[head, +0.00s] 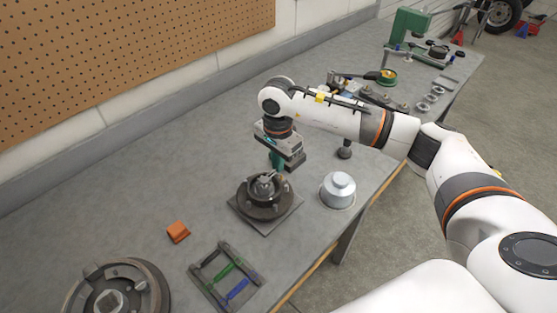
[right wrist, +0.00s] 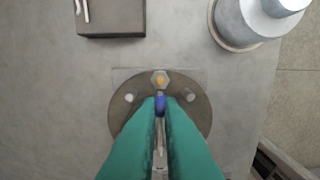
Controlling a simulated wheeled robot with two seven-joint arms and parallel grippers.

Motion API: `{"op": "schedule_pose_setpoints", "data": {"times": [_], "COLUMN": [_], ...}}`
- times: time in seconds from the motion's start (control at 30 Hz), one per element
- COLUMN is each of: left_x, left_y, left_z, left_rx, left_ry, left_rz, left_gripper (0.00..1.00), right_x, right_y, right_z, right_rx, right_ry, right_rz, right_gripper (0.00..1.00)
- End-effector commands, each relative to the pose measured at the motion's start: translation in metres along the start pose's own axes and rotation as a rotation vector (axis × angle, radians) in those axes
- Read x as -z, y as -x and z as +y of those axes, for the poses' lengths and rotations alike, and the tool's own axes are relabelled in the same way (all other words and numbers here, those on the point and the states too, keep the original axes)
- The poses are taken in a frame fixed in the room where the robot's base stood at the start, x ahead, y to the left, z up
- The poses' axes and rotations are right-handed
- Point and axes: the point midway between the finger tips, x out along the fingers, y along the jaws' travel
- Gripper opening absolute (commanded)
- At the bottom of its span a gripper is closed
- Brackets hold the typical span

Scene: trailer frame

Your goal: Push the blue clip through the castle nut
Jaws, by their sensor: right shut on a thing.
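My right gripper (head: 276,163) is above the hub (head: 242,207) on its square plate, with its fingers pointing down. In the right wrist view its teal fingers (right wrist: 161,110) are shut on the blue clip (right wrist: 160,104), of which only a small part shows between the fingertips. The clip is over the round hub plate (right wrist: 122,120). A hexagonal nut with a yellow-orange centre (right wrist: 160,80), seemingly the castle nut, shows just beyond the clip. I cannot tell whether clip and nut touch. The fingers hide much of the hub. My left gripper is not in view.
A silver cap (head: 338,187) stands right of the hub, near the bench edge. A dark rack (head: 208,287) with a green and a blue piece, an orange block (head: 178,232) and another hub (head: 150,275) lie in front. Tools crowd the back right. The left bench is clear.

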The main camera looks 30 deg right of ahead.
Motion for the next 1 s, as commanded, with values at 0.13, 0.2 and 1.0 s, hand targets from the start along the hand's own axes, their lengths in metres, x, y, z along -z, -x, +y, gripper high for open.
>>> {"op": "schedule_pose_setpoints", "data": {"times": [0.13, 0.2, 1.0], "left_x": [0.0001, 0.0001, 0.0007], "left_y": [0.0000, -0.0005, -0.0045], "left_z": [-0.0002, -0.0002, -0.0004], "left_rx": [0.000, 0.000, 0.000], "left_ry": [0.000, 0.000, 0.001], "left_rz": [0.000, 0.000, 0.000], "left_gripper": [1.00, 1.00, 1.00], "right_x": [0.0001, 0.0005, 0.0076], "right_y": [0.0001, 0.0000, 0.0001], "right_z": [0.0001, 0.0001, 0.0002], "right_rx": [0.000, -0.001, -0.001], "right_ry": [0.000, 0.000, 0.000], "right_rz": [0.000, 0.000, 0.000], "right_gripper": [0.00, 0.00, 0.00]}}
